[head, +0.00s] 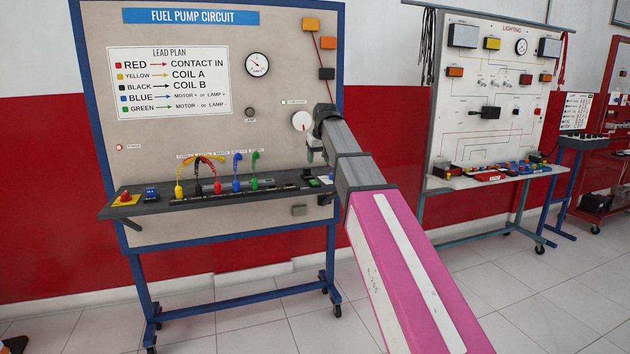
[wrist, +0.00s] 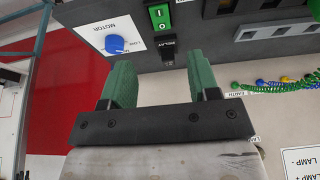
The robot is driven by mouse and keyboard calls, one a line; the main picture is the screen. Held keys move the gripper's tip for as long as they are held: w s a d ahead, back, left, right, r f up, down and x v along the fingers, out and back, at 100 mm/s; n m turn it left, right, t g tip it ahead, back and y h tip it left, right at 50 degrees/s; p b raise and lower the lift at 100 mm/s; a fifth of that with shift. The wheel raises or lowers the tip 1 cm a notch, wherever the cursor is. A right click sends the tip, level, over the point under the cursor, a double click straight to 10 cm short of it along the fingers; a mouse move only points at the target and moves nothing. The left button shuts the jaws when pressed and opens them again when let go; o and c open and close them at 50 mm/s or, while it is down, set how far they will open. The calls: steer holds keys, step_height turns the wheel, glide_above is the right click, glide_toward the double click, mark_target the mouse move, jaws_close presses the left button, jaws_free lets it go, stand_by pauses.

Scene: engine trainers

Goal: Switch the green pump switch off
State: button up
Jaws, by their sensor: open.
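The green pump switch (wrist: 159,16) is a green rocker marked "I" and "O" in a dark panel at the top of the wrist view. In the head view a small green patch (head: 314,183) shows at the right end of the shelf, just below my gripper (head: 312,152). In the wrist view my gripper (wrist: 160,66) has its two green fingers spread apart with nothing between them. The switch lies beyond the fingertips, roughly in line with the gap, and no contact is visible. I cannot tell which side of the rocker is pressed.
Coloured plugs and leads (head: 217,186) stand along the shelf (head: 150,207). A red emergency-style button (head: 126,198) is at its left end. A second trainer board (head: 470,120) stands right.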

mark_target(314, 183)
steer(key=x, duration=1)
steer(key=shift+w+a+f, duration=0.15)
steer(key=shift+w+f, duration=0.05)
steer(key=shift+f, duration=0.1)
